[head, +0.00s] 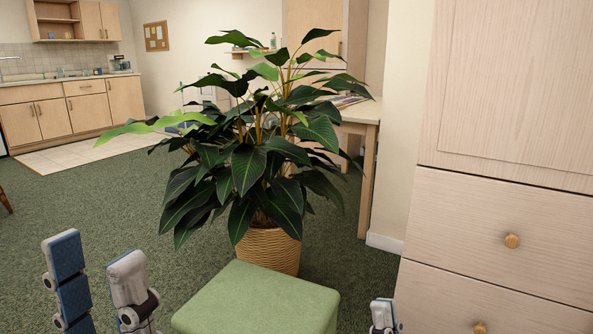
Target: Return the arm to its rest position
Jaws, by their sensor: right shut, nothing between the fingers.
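My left gripper (96,258) is at the bottom left of the head view. Its two fingers point up with a clear gap between them, and nothing shows in the gap. One finger shows a blue ribbed pad, the other a pale grey back. Only the tip of my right gripper (383,314) shows at the bottom edge, right of the green stool and in front of the pale drawers. It is shut and holds nothing that I can see. The rest of both arms is out of the picture.
A green padded stool (262,300) stands close in front, between the grippers. Behind it is a large leafy plant in a wicker pot (268,250). A pale drawer cabinet (500,210) fills the right side. Green carpet (90,205) is open at left, towards kitchen cabinets (65,112).

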